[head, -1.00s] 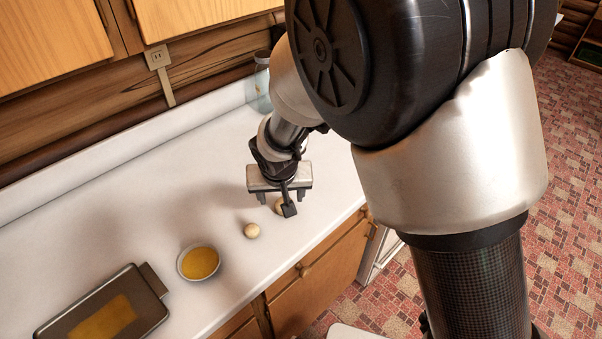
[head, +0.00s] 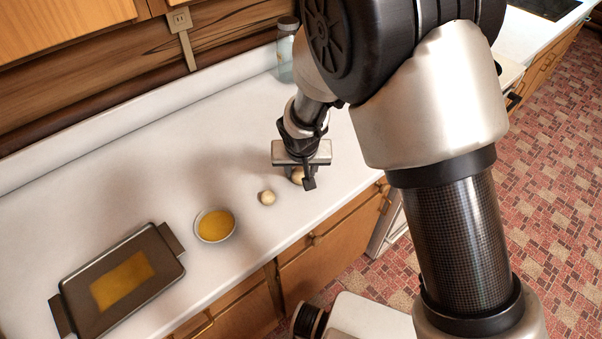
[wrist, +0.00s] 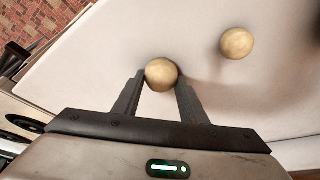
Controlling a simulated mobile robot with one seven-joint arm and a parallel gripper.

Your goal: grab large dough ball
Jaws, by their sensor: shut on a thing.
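My gripper (head: 298,182) is low over the white counter, its fingers shut on a pale round dough ball (wrist: 161,73). In the wrist view this ball sits between the two fingertips, its far side showing beyond them. In the head view the fingers hide part of it. A second dough ball (head: 267,198) lies free on the counter, to the left of my gripper. It also shows in the wrist view (wrist: 236,43), up and right of the held ball. The two balls look close in size; I cannot tell which is larger.
A white bowl (head: 215,240) with yellow contents stands left of the free ball. A dark baking tray (head: 165,284) with a yellow patch lies further left. A glass jar (head: 286,62) stands at the back by the wall. The counter's front edge is close to my gripper.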

